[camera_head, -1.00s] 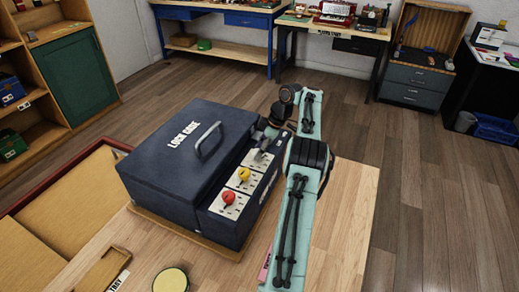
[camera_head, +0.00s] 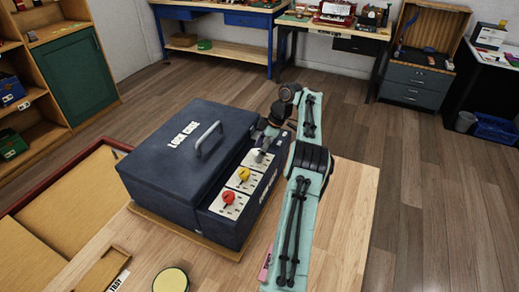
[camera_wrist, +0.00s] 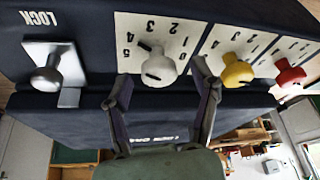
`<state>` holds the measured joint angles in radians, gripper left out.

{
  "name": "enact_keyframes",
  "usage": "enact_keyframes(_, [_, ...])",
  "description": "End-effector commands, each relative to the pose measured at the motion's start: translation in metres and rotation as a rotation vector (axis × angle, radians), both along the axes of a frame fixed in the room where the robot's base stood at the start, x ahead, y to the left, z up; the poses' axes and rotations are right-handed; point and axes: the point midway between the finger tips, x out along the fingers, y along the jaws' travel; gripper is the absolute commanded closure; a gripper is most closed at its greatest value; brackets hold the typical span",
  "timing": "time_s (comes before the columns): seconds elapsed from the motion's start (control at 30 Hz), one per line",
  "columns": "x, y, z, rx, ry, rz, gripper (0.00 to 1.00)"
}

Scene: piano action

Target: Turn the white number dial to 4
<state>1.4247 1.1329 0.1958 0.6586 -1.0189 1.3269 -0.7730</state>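The white number dial (camera_wrist: 160,70) is a round knob on a pale plate with printed numbers, on the sloped front strip of the dark blue lock case (camera_head: 185,150). A dark mark on the plate shows just above-left of the knob, on the side of the 4 and 5; the exact setting is hard to read. My gripper (camera_wrist: 161,80) is open, one finger on each side of the white dial, with gaps visible. In the head view my gripper (camera_head: 263,138) is over the far end of the strip and partly hides the white dial.
Yellow (camera_wrist: 237,72) and red (camera_wrist: 289,75) dials sit beside the white one. A metal lock knob (camera_wrist: 47,78) is on its other side. The case has a raised handle (camera_head: 208,138). A round yellow-topped tin (camera_head: 171,280) and a wooden tray (camera_head: 103,268) are at the table's front.

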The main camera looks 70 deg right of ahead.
Motion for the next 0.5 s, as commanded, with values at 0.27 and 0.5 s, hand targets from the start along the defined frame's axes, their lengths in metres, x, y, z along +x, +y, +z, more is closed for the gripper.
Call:
enact_keyframes(0.27, [-0.006,-0.004,0.019,-0.005,-0.004,-0.001,0.4])
enact_keyframes(0.5, [-0.02,-0.011,0.057,-0.005,-0.001,-0.001,0.4])
